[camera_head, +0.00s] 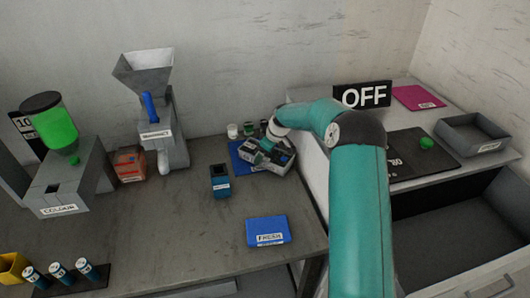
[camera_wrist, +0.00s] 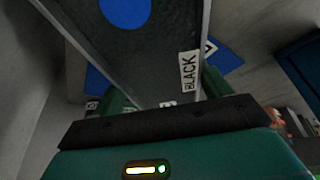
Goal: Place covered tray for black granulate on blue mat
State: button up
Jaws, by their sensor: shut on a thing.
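The covered tray (camera_head: 280,158) for black granulate is grey with white labels. In the wrist view the tray (camera_wrist: 140,55) fills the upper middle, with a "BLACK" label and a blue round spot on its face. My gripper (camera_head: 267,146) is shut on the tray; in the wrist view green fingers of my gripper (camera_wrist: 165,97) stand on both sides of it. The blue mat (camera_head: 239,151) lies on the table under and left of the tray, partly hidden by it. It also shows beside the tray in the wrist view (camera_wrist: 222,57). The tray looks tilted; I cannot tell whether it touches the mat.
Several small cups (camera_head: 232,131) stand behind the mat. A dark blue container (camera_head: 220,181) stands in front-left, and a blue "FRESH" box (camera_head: 267,231) nearer. The white cabinet side (camera_head: 311,160) rises close on the right. The grey hopper machine (camera_head: 162,130) is left.

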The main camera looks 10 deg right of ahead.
jog(key=o, duration=1.8)
jog(key=shift+c, duration=0.2)
jog(key=v, duration=1.2)
jog(key=shift+r, duration=0.15)
